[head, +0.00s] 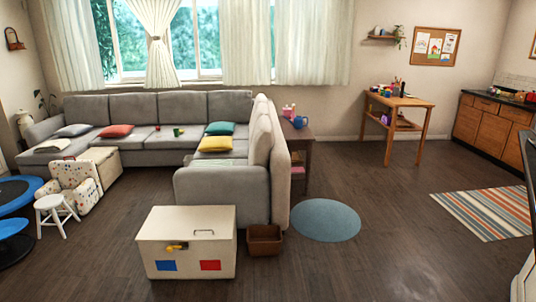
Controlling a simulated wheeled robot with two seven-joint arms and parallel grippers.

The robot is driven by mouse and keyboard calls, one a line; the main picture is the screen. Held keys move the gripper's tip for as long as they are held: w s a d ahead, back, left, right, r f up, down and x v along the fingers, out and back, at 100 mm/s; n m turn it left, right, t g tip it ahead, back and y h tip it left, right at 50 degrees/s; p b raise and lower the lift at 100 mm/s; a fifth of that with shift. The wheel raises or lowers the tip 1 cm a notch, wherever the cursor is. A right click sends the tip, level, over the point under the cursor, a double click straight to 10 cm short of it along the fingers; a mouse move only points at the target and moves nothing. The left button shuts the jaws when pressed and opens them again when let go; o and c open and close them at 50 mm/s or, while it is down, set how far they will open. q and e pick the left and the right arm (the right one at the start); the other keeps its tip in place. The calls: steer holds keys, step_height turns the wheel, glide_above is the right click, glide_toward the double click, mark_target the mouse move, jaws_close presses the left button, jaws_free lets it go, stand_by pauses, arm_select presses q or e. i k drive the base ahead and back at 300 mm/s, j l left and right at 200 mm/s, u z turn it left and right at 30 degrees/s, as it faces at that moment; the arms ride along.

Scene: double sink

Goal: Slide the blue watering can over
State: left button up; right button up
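A small blue object (300,121), which looks like the blue watering can, stands on top of a dark side table (309,137) behind the right end of the sofa. It is far off and small, so its spout and handle are hard to make out. A pink item (288,111) stands just to its left on the same table. Neither of my grippers shows in the head view.
A grey L-shaped sofa (222,186) borders the table on the left. A white chest (187,230) and brown basket (264,240) stand in front. A round blue rug (326,220) lies on open floor. A wooden desk (398,101) stands further right.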

mark_target(298, 121)
steer(key=i+z, duration=0.2)
steer(key=i, duration=0.35)
steer(key=i+z, duration=0.2)
steer(key=i, duration=0.4)
steer(key=i+j+z, duration=0.15)
steer(key=i, duration=0.4)
steer(key=i+z, duration=0.3)
steer(key=i, duration=1.6)
steer(key=i+u, duration=0.3)
steer(key=i, duration=0.3)
steer(key=i+u, duration=0.3)
steer(key=i, duration=0.35)
steer(key=i+l+u, duration=0.25)
steer(key=i, duration=0.35)
steer(key=k+u, duration=0.4)
steer(key=i+l+u, duration=0.4)
steer(key=l+u, duration=0.15)
steer(key=i+l+u, duration=0.15)
steer(key=l+u, duration=0.15)
steer(key=i+l+u, duration=0.25)
steer(key=l, duration=0.25)
steer(key=k+j, duration=0.05)
steer(key=k, duration=0.05)
